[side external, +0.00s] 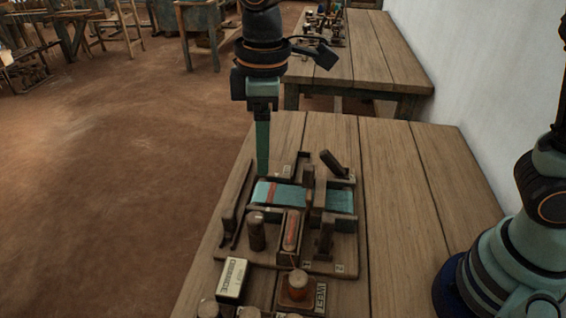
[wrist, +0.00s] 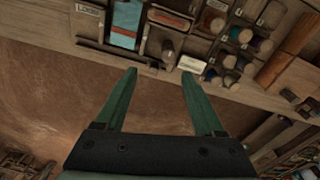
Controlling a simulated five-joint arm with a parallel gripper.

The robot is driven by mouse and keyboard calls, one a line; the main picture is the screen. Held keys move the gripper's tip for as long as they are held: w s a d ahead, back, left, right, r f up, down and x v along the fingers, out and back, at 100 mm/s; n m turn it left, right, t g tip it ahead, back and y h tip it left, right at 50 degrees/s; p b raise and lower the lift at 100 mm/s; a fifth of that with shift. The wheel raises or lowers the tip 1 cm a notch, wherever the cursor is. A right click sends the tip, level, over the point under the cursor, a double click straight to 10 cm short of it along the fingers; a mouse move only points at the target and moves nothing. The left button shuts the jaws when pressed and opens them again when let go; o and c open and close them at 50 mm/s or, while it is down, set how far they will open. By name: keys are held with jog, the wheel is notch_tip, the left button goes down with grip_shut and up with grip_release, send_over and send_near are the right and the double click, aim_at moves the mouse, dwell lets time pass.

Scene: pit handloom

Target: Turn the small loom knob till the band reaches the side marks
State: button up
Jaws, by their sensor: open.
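The small loom (side external: 345,252) is a wooden frame on the near table. Its blue-green band (side external: 290,195) lies flat in it, with a red stripe near the left end; the band also shows in the wrist view (wrist: 125,18). A short brown upright knob (side external: 257,232) stands in front of the band's left part; it seems to be the one in the wrist view (wrist: 167,50). The side marks are too small to make out surely. My gripper (wrist: 158,74) is open and empty, its fingertips above the loom's far left side, apart from the knob.
A white box labelled ORANGE (side external: 232,281) and a round orange-brown piece (side external: 298,284) on a square base stand in front of the loom. Wooden posts and a slanted handle (side external: 333,163) rise from the frame. The table's right side (side external: 420,230) is clear.

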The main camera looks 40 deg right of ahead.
aim_at(254, 217)
jog(key=shift+n, duration=0.6)
jog(key=a+f, duration=0.1)
jog(key=f, duration=0.3)
jog(key=a+f, duration=0.1)
jog(key=f, duration=0.8)
jog(key=shift+s+a+f, duration=0.15)
jog(key=shift+a+f, duration=0.05)
jog(key=shift+a, duration=0.2)
jog(key=shift+c, duration=0.3)
grip_shut()
